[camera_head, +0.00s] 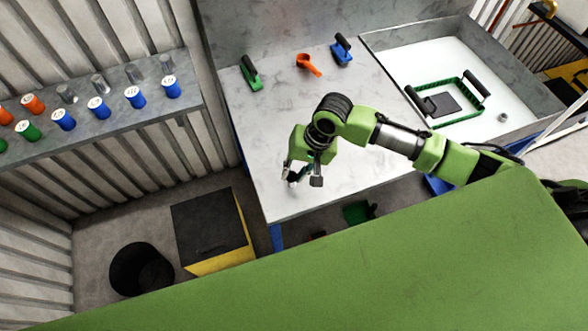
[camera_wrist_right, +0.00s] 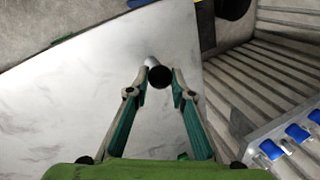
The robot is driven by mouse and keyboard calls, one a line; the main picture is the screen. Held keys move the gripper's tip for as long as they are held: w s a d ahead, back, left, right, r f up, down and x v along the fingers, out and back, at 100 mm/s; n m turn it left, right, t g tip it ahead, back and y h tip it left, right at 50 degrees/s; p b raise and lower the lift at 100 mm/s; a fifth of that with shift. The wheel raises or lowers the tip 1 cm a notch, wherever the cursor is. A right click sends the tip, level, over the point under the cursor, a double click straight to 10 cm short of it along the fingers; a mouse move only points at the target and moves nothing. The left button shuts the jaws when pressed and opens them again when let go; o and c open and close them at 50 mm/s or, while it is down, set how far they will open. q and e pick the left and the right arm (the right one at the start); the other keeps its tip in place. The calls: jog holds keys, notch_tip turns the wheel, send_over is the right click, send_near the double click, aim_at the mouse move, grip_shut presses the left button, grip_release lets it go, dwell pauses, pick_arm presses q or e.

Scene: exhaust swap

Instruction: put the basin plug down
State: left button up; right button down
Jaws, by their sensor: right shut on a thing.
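My right gripper (camera_head: 299,178) hangs over the front left part of the pale worktop (camera_head: 330,110). In the right wrist view, its fingertips (camera_wrist_right: 160,78) are closed on a small round black thing, which I take to be the basin plug (camera_wrist_right: 160,77). A light grey piece shows just beyond it. I cannot tell whether the plug touches the worktop. The basin (camera_head: 387,48) is at the right end of the worktop, away from the gripper. My left gripper is not in view.
A green-handled tool (camera_head: 250,73), an orange piece (camera_head: 308,65) and a blue tool (camera_head: 342,50) lie along the back. A green frame (camera_head: 462,117) is in the basin. A shelf (camera_head: 185,108) with cans is at left. The worktop's middle is clear.

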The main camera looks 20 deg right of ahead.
jog(key=shift+f, duration=0.1)
jog(key=shift+f, duration=0.45)
jog(key=c, duration=1.8)
grip_release()
jog(key=shift+r, duration=0.3)
jog(key=b+v, duration=0.1)
jog(key=v, duration=1.1)
jog(key=shift+d+r, duration=0.1)
jog(key=shift+r, duration=0.05)
